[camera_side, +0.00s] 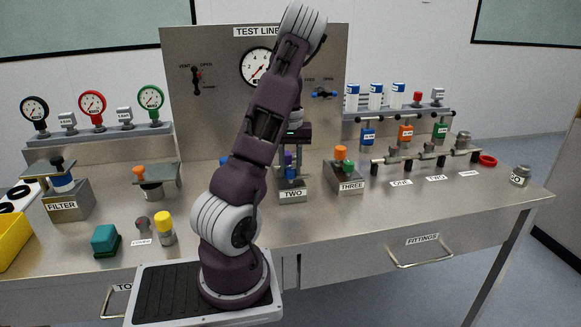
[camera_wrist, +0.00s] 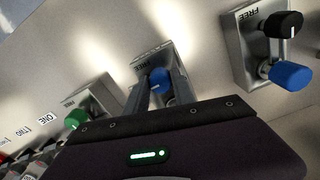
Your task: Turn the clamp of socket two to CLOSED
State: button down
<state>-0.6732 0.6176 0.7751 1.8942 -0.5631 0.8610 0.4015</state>
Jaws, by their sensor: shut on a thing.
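Socket two (camera_side: 292,196) stands mid-table, its label reading TWO. My gripper (camera_side: 291,172) reaches down over it from above, mostly beside my arm in the side view. In the wrist view my gripper (camera_wrist: 158,90) is shut with its fingers on either side of a blue knob (camera_wrist: 157,76), which looks like the clamp of socket two. The word FREE shows on the plate (camera_wrist: 145,62) beyond the knob. The fingers and gripper body hide the rest of the socket, so I cannot tell the knob's exact angle.
Socket three (camera_side: 344,183), with orange and green tops, stands close to the right. In the wrist view, a neighbouring socket (camera_wrist: 243,45) with a blue cylinder and black knob stands at right. Gauges (camera_side: 92,104) stand at left.

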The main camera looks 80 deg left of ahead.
jog(key=n, duration=0.8)
jog(key=shift+n, duration=0.4)
jog(key=n, duration=0.4)
jog(key=shift+w, duration=0.1)
jog(key=shift+a+n, duration=0.1)
jog(key=shift+n, duration=2.4)
jog(key=c, duration=1.1)
grip_release()
jog(key=shift+o, duration=0.2)
